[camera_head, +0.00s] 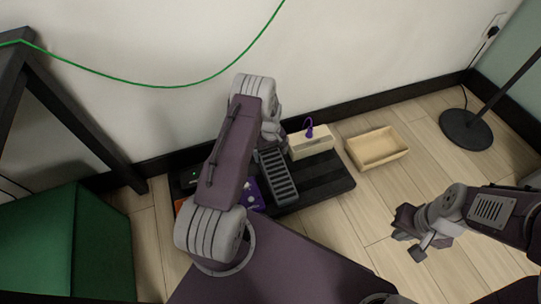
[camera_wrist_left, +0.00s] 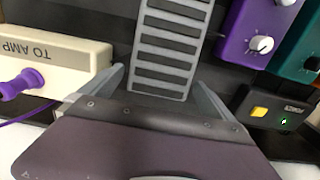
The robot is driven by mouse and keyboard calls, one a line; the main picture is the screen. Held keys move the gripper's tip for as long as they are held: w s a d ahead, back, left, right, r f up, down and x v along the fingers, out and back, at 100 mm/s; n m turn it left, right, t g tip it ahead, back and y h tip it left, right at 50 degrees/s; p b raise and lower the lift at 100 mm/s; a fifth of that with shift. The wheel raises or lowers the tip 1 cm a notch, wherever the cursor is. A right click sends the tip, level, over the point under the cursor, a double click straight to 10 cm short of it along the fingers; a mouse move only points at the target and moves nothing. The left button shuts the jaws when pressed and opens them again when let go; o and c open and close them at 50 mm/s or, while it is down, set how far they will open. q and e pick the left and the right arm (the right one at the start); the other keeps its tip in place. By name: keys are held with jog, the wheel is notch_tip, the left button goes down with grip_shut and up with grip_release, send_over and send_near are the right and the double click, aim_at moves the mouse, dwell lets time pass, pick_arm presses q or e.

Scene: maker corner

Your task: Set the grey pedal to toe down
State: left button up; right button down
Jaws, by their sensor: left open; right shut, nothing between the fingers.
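The grey pedal (camera_head: 279,180) has a ribbed treadle with black bars and sits on the black pedalboard (camera_head: 335,184). In the left wrist view its treadle (camera_wrist_left: 172,42) runs up from between the fingers of my left gripper (camera_wrist_left: 160,88). The left gripper is open, with one finger on each side of the pedal's near end; I cannot tell if it touches. In the head view my left arm partly hides the gripper and board. The pedal's tilt is hard to judge. My right gripper (camera_head: 412,243) is shut and empty above the floor at the right.
A cream box (camera_head: 311,145) marked TO AMP, with a purple plug, stands right of the pedal. A purple pedal (camera_wrist_left: 250,35) and a teal pedal (camera_wrist_left: 303,60) are on its other side. An empty wooden tray (camera_head: 377,151) lies on the floor. A green stool (camera_head: 90,245) stands left.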

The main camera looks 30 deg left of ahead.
pick_arm(q)
jog(key=c, duration=2)
jog(key=shift+o, duration=0.2)
jog(key=shift+f+p, duration=0.15)
jog(key=shift+p, duration=0.4)
jog(key=f, duration=0.3)
jog(key=shift+w+a+f, duration=0.1)
jog(key=shift+w+a, duration=0.2)
jog(key=shift+w+a+f, duration=0.1)
jog(key=shift+f, duration=0.05)
jog(key=o, duration=2)
jog(key=shift+a, duration=0.1)
jog(key=shift+c, duration=0.2)
